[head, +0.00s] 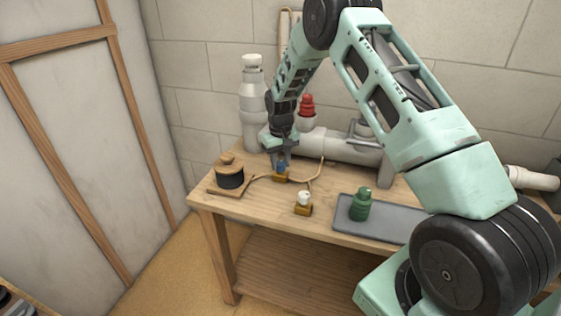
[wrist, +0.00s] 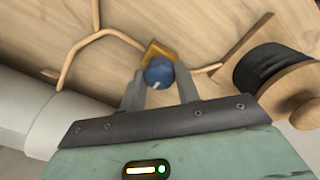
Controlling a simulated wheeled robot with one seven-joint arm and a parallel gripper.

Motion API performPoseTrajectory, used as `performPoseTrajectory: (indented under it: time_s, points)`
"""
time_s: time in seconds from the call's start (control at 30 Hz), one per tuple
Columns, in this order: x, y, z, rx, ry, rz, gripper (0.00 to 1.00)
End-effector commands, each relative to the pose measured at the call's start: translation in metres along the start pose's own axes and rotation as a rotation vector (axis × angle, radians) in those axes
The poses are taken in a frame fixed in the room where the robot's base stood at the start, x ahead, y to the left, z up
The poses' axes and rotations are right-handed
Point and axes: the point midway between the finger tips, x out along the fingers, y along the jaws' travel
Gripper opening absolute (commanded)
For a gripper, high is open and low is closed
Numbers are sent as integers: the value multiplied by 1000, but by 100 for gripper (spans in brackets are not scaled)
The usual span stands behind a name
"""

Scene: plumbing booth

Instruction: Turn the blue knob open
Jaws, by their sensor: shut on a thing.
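The blue knob (wrist: 158,73) sits on a small brass-coloured block (wrist: 155,50) on the wooden table. In the wrist view a short white mark shows on its face. My gripper (wrist: 160,85) points down at the knob, with one finger on each side of it, shut on it. In the head view the blue knob (head: 281,166) shows just below my gripper (head: 281,156), partly hidden by the fingers.
A black spool (head: 230,176) stands left of the knob. A white knob (head: 304,197) on a similar block and a green bottle-like thing (head: 360,204) on a grey tray (head: 400,229) are to the right. Thin copper-coloured pipe (head: 316,181) runs by the knob. Large grey pipes (head: 340,146) lie behind.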

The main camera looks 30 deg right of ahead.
Motion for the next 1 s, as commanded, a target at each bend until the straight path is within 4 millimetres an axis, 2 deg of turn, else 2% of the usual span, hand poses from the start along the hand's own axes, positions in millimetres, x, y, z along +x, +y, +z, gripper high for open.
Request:
performPoseTrajectory:
  time_s: [0.43,0.47,0.5,0.53,0.83,1.0]
  points:
    - [-1,0,-1,-11,3,1,9]
    - [-1,0,-1,-11,3,1,38]
    - [-1,0,-1,-11,3,1,49]
    - [-1,0,-1,-11,2,1,54]
    - [-2,0,0,-10,1,0,54]
    - [-18,0,-1,-10,4,1,54]
